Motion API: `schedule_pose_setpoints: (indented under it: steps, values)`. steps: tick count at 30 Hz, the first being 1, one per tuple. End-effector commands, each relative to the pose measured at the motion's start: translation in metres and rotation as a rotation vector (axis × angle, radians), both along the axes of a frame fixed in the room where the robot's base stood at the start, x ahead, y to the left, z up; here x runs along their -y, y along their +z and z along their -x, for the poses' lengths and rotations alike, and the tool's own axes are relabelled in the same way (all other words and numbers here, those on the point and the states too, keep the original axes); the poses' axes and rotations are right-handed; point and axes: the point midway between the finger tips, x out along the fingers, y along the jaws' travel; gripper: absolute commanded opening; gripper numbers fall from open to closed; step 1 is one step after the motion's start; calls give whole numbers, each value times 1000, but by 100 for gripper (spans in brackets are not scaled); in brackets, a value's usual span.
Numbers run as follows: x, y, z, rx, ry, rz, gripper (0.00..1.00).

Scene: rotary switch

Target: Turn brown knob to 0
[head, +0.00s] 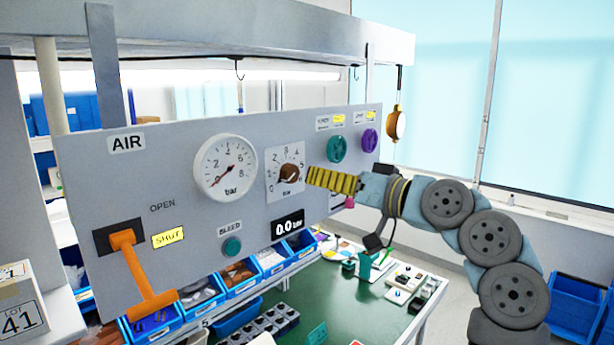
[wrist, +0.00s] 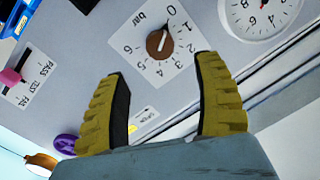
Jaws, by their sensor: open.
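The brown knob (head: 289,173) is round and sits on a white square dial plate numbered 0 to 6, marked bar, on the grey panel. In the wrist view the knob (wrist: 159,44) shows whole, with a light line that seems to point near the 0; the exact setting is hard to read. My gripper (head: 310,177) has yellow ribbed fingers and is just right of the knob in the head view. In the wrist view my gripper (wrist: 161,68) is open and empty, its fingers apart on either side of the knob's line. Contact is not visible.
A gauge (head: 225,166) is left of the dial; a display (head: 287,225) below reads 0.0. A green knob (head: 337,148) and purple knob (head: 370,141) are near my gripper. An orange lever (head: 140,270) sticks out lower left. Blue bins (head: 245,288) stand below.

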Motion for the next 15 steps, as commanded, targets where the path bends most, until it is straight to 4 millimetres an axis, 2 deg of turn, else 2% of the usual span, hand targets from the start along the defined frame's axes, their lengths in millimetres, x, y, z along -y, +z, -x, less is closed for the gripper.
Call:
schedule_pose_setpoints:
  steps: [6,15]
  values:
    - [24,0,20,3,-4,-1,68]
    - [31,0,27,0,-1,0,68]
